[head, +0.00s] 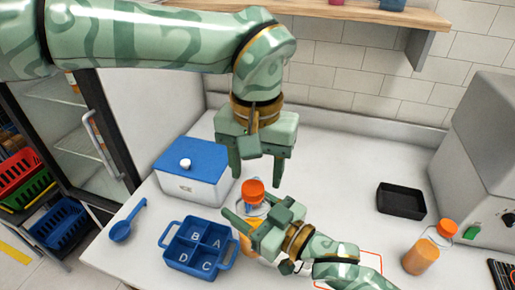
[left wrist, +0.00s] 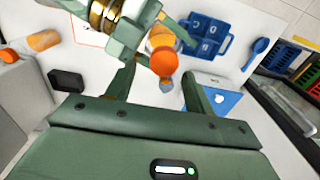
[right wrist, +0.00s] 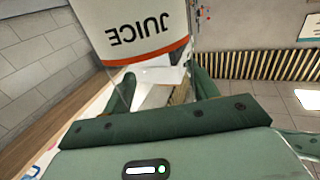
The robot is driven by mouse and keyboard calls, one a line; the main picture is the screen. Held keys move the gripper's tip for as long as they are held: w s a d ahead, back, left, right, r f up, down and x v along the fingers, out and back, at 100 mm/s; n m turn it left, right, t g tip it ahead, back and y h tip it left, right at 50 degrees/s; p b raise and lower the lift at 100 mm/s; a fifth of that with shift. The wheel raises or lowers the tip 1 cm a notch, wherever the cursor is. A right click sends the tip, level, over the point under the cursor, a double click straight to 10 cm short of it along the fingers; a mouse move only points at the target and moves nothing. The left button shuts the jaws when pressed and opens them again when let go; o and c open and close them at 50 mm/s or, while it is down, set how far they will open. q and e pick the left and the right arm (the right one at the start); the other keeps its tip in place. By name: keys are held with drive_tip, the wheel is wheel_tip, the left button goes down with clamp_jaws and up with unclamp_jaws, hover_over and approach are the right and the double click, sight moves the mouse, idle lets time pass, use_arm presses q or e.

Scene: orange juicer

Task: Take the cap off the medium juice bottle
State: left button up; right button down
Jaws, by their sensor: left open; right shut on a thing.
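The medium juice bottle, with clear walls and orange juice, stands near the middle of the counter, and its orange cap (head: 253,190) is on top. The cap also shows in the left wrist view (left wrist: 164,62). My left gripper (head: 260,180) points down just above the cap, open, with its fingers on either side; I cannot tell whether they touch it. My right gripper (head: 243,217) is shut on the bottle's body from the side, hiding much of it. In the right wrist view a white JUICE label (right wrist: 140,28) with an orange stripe fills the top.
A blue tray (head: 228,254) with lettered compartments, a blue scoop (head: 122,232) and a blue-lidded box (head: 192,184) stand left. Another capped juice bottle (head: 421,257), a black tray (head: 402,201) and a grey machine (head: 478,150) are right. The counter behind the bottle is clear.

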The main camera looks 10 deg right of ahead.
sight(257, 188)
use_arm(q)
drive_tip(key=shift+f, duration=1.6)
